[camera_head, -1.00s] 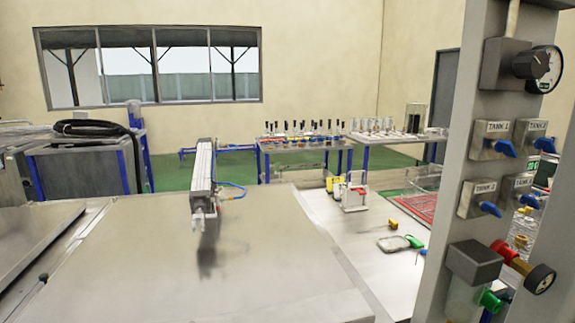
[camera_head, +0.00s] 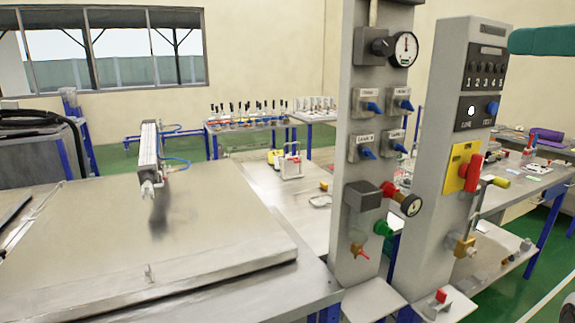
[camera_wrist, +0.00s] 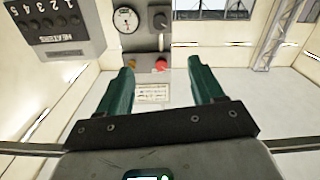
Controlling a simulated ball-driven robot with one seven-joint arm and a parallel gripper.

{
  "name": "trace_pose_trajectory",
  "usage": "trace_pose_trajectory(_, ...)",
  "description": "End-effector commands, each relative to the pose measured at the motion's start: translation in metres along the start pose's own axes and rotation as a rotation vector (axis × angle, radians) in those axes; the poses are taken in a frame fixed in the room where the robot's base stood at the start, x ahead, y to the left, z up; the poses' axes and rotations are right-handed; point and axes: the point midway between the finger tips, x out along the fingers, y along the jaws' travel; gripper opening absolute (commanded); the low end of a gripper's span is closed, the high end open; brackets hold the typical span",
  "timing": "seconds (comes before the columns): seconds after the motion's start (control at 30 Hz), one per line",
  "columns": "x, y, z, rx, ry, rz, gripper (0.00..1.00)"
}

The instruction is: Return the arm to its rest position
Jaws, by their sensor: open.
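My gripper (camera_wrist: 158,85) shows in the wrist view with two green fingers spread apart. It is open, and nothing is between the fingers. Beyond the fingers is a panel with a round gauge (camera_wrist: 127,20) and a red knob (camera_wrist: 161,64); these look well away from the fingertips. A grey box with numbers (camera_wrist: 55,25) is at the upper left of that view. In the head view a teal part of my arm (camera_head: 543,40) enters at the upper right edge; the fingers do not show there.
A grey column with tank valves (camera_head: 367,107) stands right of centre. Another column with a yellow plate and red handle (camera_head: 468,170) stands beside it. A flat metal lid (camera_head: 90,235) with a pneumatic cylinder (camera_head: 148,145) is at left. Green floor (camera_head: 535,275) is open at lower right.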

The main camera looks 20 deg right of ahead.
Motion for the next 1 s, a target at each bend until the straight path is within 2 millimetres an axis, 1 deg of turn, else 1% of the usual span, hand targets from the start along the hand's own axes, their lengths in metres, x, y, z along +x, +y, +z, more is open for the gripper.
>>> trace_pose_trajectory(0.27, 0.017, 0.003, 0.028, 0.065, -0.027, -0.005, 0.67)
trace_pose_trajectory(0.37, 0.024, 0.004, 0.042, 0.095, -0.042, -0.007, 0.67)
trace_pose_trajectory(0.47, 0.034, 0.004, 0.061, 0.132, -0.064, -0.01, 0.67)
trace_pose_trajectory(0.57, 0.045, 0.003, 0.084, 0.174, -0.092, -0.012, 0.67)
trace_pose_trajectory(0.67, 0.058, -0.001, 0.113, 0.223, -0.13, -0.014, 0.67)
trace_pose_trajectory(0.77, 0.073, -0.01, 0.154, 0.281, -0.188, -0.017, 0.67)
trace_pose_trajectory(0.8, 0.079, -0.016, 0.174, 0.308, -0.219, -0.018, 0.67)
trace_pose_trajectory(0.87, 0.088, -0.027, 0.209, 0.349, -0.274, -0.021, 0.67)
trace_pose_trajectory(0.9, 0.093, -0.036, 0.233, 0.373, -0.315, -0.021, 0.67)
trace_pose_trajectory(0.97, 0.099, -0.051, 0.268, 0.404, -0.378, -0.023, 0.67)
trace_pose_trajectory(1.0, 0.1, -0.062, 0.292, 0.422, -0.422, -0.023, 0.67)
